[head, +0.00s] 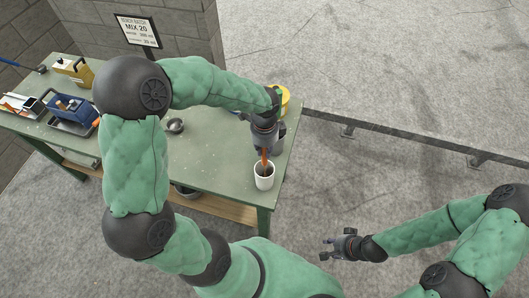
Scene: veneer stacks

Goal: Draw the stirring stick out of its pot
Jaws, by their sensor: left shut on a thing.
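The white pot (264,183) stands upright near the right end of the green table. The orange-brown stirring stick (264,161) rises out of the pot's dark inside, its lower end hidden in there. My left gripper (264,150) reaches down from above, just over the pot, and is shut on the upper part of the stick. The fingers partly hide the stick. My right gripper (325,250) is open and empty, over the floor to the right of the table.
A yellow container (283,97) stands behind my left gripper at the table's right edge. A small dark cup (175,126) stands mid-table. A blue tool caddy (72,108) and a yellow box (73,69) are at the left. A low rail (400,133) runs right.

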